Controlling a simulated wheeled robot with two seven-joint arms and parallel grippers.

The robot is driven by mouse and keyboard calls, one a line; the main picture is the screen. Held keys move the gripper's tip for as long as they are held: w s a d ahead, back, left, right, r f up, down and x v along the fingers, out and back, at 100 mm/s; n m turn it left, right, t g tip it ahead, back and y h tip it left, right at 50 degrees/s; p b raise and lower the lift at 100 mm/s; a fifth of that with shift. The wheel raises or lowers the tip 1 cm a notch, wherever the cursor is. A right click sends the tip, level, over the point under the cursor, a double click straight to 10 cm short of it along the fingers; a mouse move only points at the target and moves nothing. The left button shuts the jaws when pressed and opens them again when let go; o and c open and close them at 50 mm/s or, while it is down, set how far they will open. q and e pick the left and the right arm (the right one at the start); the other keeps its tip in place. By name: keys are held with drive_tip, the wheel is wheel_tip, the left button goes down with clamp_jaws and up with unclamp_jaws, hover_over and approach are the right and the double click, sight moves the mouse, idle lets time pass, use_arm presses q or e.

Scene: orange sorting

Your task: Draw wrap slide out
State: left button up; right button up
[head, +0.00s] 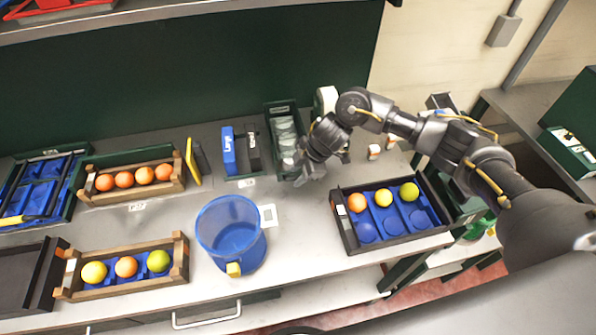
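A narrow dark green holder (271,113) with pale, clear rolled or stacked pieces (285,133) in it stands at the back middle of the bench, against the green wall panel. I take it for the wrap slide. My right arm reaches in from the right, and my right gripper (297,171) is at the near end of this holder, pointing down and left. The fingers are small and partly hidden by the wrist, so I cannot tell whether they are open, shut or touching the holder. My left gripper is not in view.
A blue clear bucket (229,220) stands at the front middle. A dark tray (343,226) with oranges, yellow fruit and blue cups is at right. Wooden crates (182,256) of fruit are at left. Blue and black items (229,150) stand just left of the holder.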

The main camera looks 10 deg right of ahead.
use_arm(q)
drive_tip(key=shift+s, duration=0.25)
use_arm(e)
drive_tip(key=shift+f, duration=0.2)
clamp_jaws()
